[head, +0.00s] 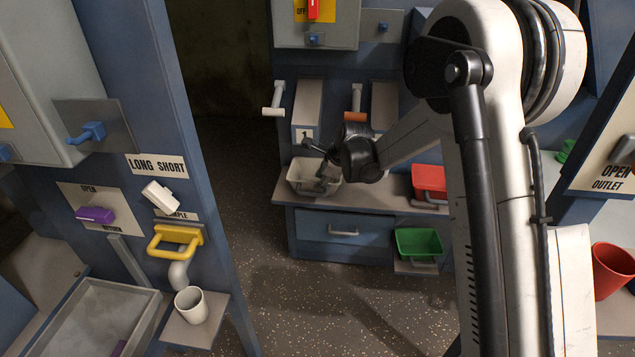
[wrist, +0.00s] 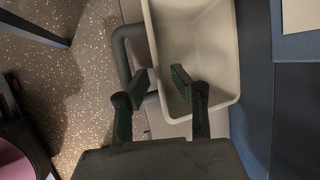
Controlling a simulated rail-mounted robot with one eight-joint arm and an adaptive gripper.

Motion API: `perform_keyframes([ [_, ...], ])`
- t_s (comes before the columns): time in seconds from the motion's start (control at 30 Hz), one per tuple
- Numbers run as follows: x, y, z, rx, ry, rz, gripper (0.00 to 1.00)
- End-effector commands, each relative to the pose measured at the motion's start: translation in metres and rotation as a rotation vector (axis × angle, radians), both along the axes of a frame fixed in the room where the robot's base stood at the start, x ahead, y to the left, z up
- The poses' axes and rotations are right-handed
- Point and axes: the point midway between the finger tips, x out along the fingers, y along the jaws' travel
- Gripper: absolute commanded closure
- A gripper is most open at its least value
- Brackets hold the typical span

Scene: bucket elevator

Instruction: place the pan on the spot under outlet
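A cream pan (head: 302,172) stands on the grey shelf (head: 375,196), below a chute (head: 308,104) marked 1. My gripper (head: 325,172) reaches down at the pan's right part and hides some of it. In the wrist view the pan (wrist: 205,45) has a grey looped handle (wrist: 119,55) on its left side. My gripper (wrist: 160,82) is open there, with a gap between its fingertips. The left finger is by the handle's lower end and the right one overlaps the pan's inside. I cannot tell whether they touch it.
A red bin (head: 430,178) stands right on the shelf; a green bin (head: 418,240) sits lower. A drawer (head: 343,230) is below the shelf. A left post carries a yellow handle (head: 178,237), with a white cup (head: 191,304) below it. The speckled floor between is clear.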

Motion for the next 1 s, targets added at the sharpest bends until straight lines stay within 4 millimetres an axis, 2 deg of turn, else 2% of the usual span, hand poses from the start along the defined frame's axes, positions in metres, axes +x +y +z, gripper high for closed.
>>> perform_keyframes([
  [0.03,-0.005,-0.004,0.013,0.000,0.000,-0.001,0.76],
  [0.1,-0.011,-0.009,0.025,0.000,0.000,0.000,0.76],
  [0.3,-0.025,-0.021,0.056,-0.001,0.000,-0.002,0.76],
  [0.5,-0.033,-0.027,0.072,0.000,0.000,0.000,0.76],
  [0.77,-0.037,-0.030,0.078,-0.004,-0.003,0.005,0.76],
  [0.87,-0.044,-0.034,0.089,-0.026,-0.020,0.034,0.76],
  [1.0,-0.070,-0.047,0.119,-0.099,-0.070,0.127,0.76],
])
